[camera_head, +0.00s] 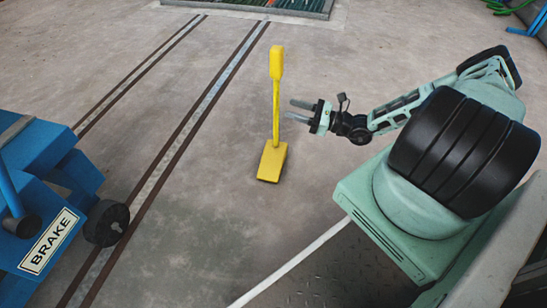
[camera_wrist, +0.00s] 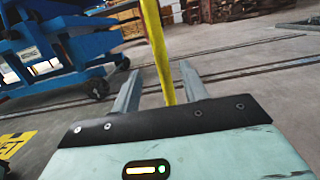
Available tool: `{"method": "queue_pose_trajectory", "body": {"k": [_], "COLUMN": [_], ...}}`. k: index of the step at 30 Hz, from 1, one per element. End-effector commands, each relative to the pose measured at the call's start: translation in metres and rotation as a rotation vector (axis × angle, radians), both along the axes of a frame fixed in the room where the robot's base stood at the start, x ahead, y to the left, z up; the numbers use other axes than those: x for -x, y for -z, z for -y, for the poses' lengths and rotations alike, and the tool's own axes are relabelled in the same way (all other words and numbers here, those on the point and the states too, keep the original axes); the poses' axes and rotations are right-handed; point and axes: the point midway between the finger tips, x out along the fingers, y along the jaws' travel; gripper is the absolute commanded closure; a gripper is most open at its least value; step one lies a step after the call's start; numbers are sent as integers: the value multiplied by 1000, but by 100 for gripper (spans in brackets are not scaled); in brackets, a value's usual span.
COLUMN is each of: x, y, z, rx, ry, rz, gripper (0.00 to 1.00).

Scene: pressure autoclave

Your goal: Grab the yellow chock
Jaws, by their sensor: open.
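The yellow chock (camera_head: 272,160) rests on the concrete floor, with a wedge-shaped base and an upright handle ending in a thick grip at the top. My gripper (camera_head: 296,110) is to the right of the handle in the head view, its two fingers pointing left toward the shaft. In the wrist view, the chock's yellow shaft (camera_wrist: 158,50) stands in line with the gap between the two open fingers (camera_wrist: 160,88). The fingers are not closed on it. The chock's base is hidden in the wrist view.
A blue wheeled cart (camera_head: 45,190) with a BRAKE label stands at the left. Rails (camera_head: 185,125) run along the floor between the cart and the chock. A white line (camera_head: 290,262) crosses the floor near my base. The floor around the chock is clear.

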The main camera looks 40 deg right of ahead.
Motion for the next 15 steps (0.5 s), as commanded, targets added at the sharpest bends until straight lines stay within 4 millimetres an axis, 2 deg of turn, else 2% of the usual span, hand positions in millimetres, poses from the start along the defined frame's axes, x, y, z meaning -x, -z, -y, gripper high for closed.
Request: {"method": "queue_pose_trajectory", "body": {"k": [8, 15], "x": [-15, -37], "y": [-1, -4], "z": [-12, -27], "rx": [1, -1], "ry": [-2, -4], "rz": [2, 2], "gripper": [56, 56]}}
